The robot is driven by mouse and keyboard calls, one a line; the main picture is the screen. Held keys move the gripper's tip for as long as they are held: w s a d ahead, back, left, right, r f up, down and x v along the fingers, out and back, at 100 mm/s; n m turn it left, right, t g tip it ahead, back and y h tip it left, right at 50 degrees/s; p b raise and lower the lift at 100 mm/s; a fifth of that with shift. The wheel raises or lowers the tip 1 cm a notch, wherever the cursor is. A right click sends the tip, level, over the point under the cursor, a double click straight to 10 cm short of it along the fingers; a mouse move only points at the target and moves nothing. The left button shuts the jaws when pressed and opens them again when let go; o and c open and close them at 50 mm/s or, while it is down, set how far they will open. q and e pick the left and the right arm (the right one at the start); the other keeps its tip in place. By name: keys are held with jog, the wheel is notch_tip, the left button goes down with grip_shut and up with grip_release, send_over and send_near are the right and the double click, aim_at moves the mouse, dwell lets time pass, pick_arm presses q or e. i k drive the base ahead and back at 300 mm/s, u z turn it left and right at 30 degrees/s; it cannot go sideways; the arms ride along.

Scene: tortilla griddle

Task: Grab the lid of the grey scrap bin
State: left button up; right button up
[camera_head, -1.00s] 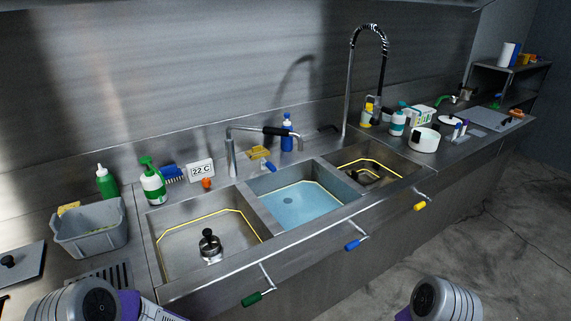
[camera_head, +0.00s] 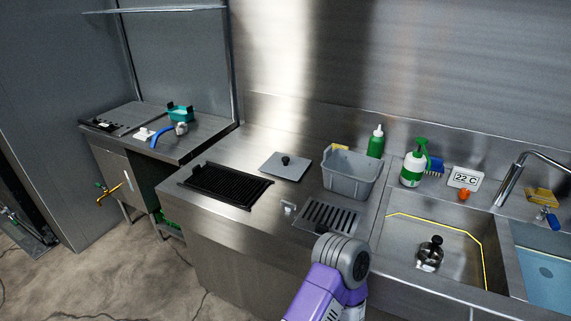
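The lid (camera_head: 270,163) is a flat grey square plate with a black knob. It lies on the steel counter just left of the grey scrap bin (camera_head: 352,182), apart from it. The bin is an open grey tub with sloping walls and a rim. One of my arms, purple with a grey joint, rises from the bottom middle in front of the counter. Neither gripper shows, so I cannot see what they hold.
A black ribbed griddle (camera_head: 226,186) is left of the lid. A slotted drain (camera_head: 331,217) lies in front of the bin. The sink (camera_head: 455,230) is at right, with a green bottle (camera_head: 376,141) and spray bottle (camera_head: 414,165) behind. Bare counter surrounds the lid.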

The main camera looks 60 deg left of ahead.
aim_at(287, 166)
jog(key=u, duration=1.9)
jog(key=k, duration=0.6)
jog(key=u, duration=0.75)
jog(key=i, duration=0.6)
jog(key=u, duration=0.65)
jog(key=i, duration=0.9)
jog(key=z, duration=0.4)
